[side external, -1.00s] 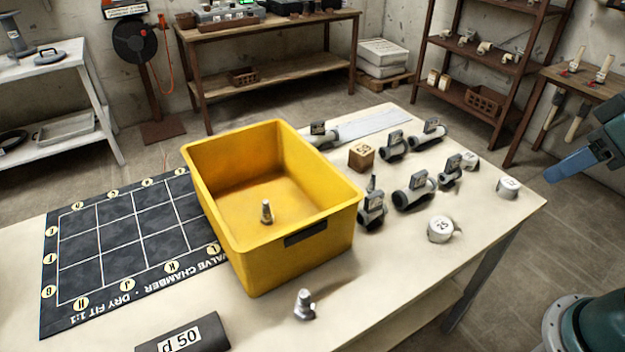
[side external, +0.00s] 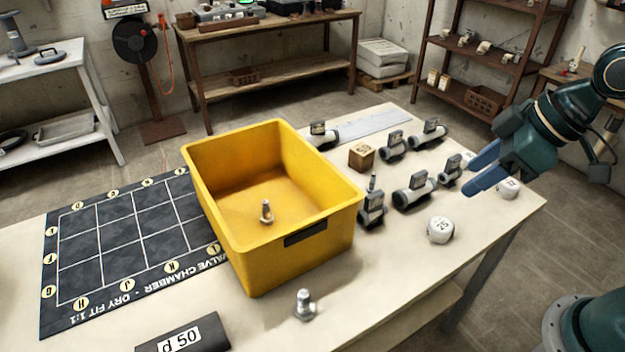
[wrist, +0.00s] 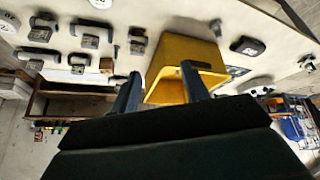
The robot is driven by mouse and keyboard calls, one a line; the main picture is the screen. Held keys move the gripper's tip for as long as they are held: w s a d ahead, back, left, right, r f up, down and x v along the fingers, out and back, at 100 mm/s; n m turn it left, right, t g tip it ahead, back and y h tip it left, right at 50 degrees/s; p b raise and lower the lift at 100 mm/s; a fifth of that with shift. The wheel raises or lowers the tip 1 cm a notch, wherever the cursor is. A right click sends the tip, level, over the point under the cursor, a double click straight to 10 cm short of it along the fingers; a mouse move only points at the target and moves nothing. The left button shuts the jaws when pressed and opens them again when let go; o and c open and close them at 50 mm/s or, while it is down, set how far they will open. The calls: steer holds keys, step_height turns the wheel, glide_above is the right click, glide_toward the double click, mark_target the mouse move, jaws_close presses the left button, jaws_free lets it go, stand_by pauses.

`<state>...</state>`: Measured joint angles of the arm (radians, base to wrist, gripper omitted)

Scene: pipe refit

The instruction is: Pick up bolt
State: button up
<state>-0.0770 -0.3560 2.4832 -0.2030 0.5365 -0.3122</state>
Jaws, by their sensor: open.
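One silver bolt (side external: 304,305) stands head-down on the table in front of the yellow crate (side external: 222,240). Another bolt (side external: 266,211) stands inside the crate on its floor. My gripper (side external: 481,172) is open and empty, above the right end of the table, well to the right of both bolts. In the wrist view the two fingers (wrist: 160,88) show apart with the yellow crate (wrist: 168,78) beyond them.
Several grey pipe fittings (side external: 414,192), a wooden block (side external: 361,157) and white round caps (side external: 440,230) stand right of the crate. A dark gridded mat (side external: 120,240) lies at left and a "d 50" block (side external: 185,338) at the front. The table (side external: 375,290) is clear right of the front bolt.

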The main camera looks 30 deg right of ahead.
steer(key=w+a+f+n+g+y, duration=0.1)
steer(key=w+a+f+n+y, duration=0.1)
steer(key=a+f, duration=0.6)
steer(key=w+a+f+n+g+y, duration=0.1)
steer(key=w+a+f+n+y, duration=0.2)
steer(key=a+f, duration=0.5)
steer(key=a+n+y, duration=0.1)
steer(key=n, duration=0.1)
steer(key=shift+w+f+n, duration=0.25)
steer(key=shift+w+n, duration=0.05)
steer(key=shift+n, duration=0.1)
steer(key=shift+a, duration=0.15)
glide_toward(298, 309)
steer(key=shift+w+a+f, duration=0.2)
steer(key=shift+a, duration=0.3)
steer(key=shift+w+a+f, duration=0.2)
steer(key=shift+a+f, duration=0.05)
steer(key=shift+a, duration=0.3)
steer(key=shift+w+a+f, duration=0.2)
steer(key=shift+a, duration=0.3)
steer(key=shift+x, duration=2.6)
steer(key=shift+r, duration=0.1)
jaws_close()
